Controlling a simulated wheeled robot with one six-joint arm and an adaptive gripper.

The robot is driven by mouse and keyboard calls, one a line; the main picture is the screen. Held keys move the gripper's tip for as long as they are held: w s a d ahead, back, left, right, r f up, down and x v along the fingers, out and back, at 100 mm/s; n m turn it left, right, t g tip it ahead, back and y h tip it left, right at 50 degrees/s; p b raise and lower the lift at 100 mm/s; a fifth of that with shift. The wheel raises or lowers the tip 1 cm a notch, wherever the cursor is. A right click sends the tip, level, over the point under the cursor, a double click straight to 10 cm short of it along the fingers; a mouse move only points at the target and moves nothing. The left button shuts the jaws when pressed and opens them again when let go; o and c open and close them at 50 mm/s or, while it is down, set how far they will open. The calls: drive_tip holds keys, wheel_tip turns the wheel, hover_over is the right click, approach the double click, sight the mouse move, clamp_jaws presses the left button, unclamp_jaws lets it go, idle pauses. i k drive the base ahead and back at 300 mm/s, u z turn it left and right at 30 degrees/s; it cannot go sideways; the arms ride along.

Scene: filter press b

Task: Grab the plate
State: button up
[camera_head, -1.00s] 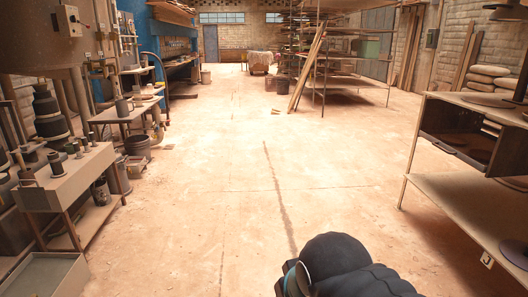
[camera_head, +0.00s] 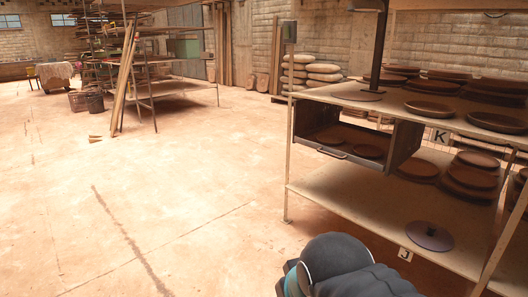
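Several brown round plates show on the rack at the right. Some lie on its upper shelf, among them a front plate (camera_head: 497,122) and one at its left (camera_head: 431,109). More plates are stacked on the lower shelf, such as one at the right (camera_head: 472,175). Two flat plates lie inside a dark open box (camera_head: 400,148) under the upper shelf. A purplish disc with a knob (camera_head: 428,236) lies alone on the lower shelf. I cannot tell which plate the task means. My dark arm shows at the bottom middle; my gripper's fingers are not visible.
The rack's lower shelf (camera_head: 350,205) and thin posts stand at the right, with labels K (camera_head: 440,137) and J (camera_head: 405,254). Stacked sacks (camera_head: 322,72) lie behind it. A rack with leaning planks (camera_head: 126,75) stands farther back left. The floor at left is clear.

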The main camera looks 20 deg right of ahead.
sight(493, 122)
drive_tip(key=z, duration=0.9)
drive_tip(key=i, duration=0.95)
drive_tip(key=z, duration=0.7)
